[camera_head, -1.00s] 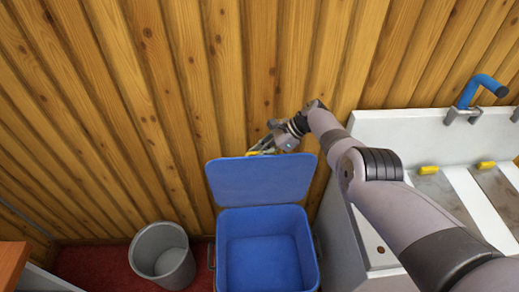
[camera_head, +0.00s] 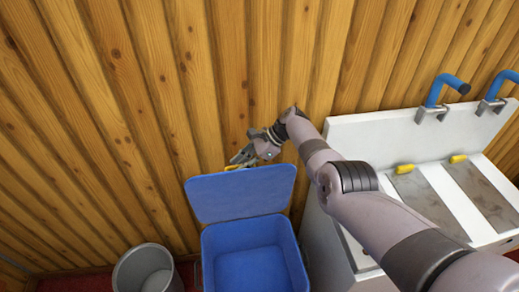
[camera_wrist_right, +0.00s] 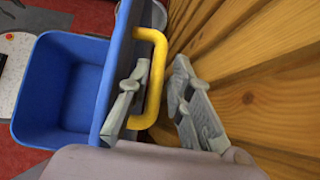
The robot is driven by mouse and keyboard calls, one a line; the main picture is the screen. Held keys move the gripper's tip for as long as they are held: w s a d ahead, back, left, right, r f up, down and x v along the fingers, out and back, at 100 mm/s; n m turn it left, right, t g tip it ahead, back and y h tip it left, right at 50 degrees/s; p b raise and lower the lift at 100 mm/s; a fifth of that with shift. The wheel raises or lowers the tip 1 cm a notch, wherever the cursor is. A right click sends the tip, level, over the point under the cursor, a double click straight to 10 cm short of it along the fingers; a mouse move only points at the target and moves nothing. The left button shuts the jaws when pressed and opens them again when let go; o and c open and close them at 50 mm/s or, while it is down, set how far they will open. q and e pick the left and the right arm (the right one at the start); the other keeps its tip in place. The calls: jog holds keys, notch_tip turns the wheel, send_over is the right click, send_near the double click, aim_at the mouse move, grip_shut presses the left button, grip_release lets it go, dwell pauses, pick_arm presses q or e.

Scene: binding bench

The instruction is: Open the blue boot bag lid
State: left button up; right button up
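The blue boot bag (camera_head: 252,258) is a blue open-topped box on the floor, and its empty inside shows. Its blue lid (camera_head: 243,193) stands raised at the back edge, near the wooden wall. My right gripper (camera_head: 238,160) is behind the lid's top edge. In the right wrist view the yellow handle (camera_wrist_right: 158,75) sticks out from the lid's outer face (camera_wrist_right: 120,60). There the right gripper (camera_wrist_right: 161,66) has its fingers apart, one on each side of the handle bar. A gap shows between the bar and the right finger. The left gripper is out of view.
A grey round bin (camera_head: 148,270) stands left of the box. The wooden wall (camera_head: 200,80) is close behind the lid and gripper.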

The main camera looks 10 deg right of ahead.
jog(key=v, duration=1)
jog(key=shift+d+r, duration=0.15)
jog(key=shift+d, duration=0.15)
jog(key=shift+s, duration=0.1)
